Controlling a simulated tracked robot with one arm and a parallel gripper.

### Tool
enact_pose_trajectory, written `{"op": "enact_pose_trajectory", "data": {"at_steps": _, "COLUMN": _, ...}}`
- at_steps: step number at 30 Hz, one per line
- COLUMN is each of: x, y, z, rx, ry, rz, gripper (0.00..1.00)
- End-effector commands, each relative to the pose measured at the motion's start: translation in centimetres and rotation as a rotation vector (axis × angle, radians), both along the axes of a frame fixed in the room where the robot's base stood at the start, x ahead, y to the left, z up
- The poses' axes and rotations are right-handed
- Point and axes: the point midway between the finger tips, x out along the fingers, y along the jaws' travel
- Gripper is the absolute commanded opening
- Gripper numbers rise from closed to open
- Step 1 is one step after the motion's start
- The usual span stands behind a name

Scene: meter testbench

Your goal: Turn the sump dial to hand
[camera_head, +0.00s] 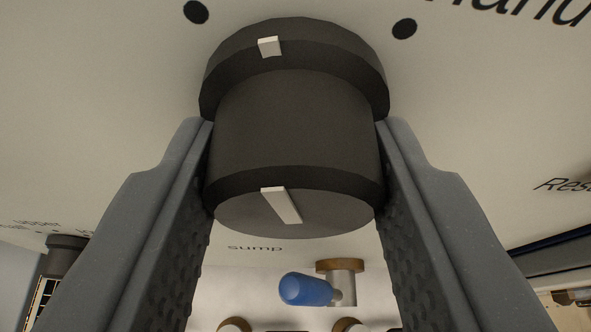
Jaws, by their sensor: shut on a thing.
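The sump dial (298,125) is a black round knob with a wider base flange, in the middle of the head view on a pale panel. The label "sump" (255,248) is printed below it. White marks sit on the flange (269,46) and the front face (281,205); the pointer aims up and slightly left, between two black dots, at the upper left (196,12) and upper right (404,29). The word "hand" (520,8), partly cut off, is by the right dot. My gripper (293,140) is shut on the knob, one finger on each side.
A blue-handled lever (306,289) on a brass and grey fitting sticks out below the dial. Another dark knob (66,243) shows at the lower left, beside small print. Partly cut-off lettering, "Res" (565,185), is at the right edge.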

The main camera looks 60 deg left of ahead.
Motion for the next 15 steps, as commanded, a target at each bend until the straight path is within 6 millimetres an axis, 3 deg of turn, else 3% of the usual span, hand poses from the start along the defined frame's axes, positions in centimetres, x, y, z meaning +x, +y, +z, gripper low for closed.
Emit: {"op": "enact_pose_trajectory", "data": {"at_steps": 15, "x": 0.41, "y": -0.38, "z": 0.42, "rx": 0.19, "ry": 0.455, "rz": -0.007, "gripper": 0.15}}
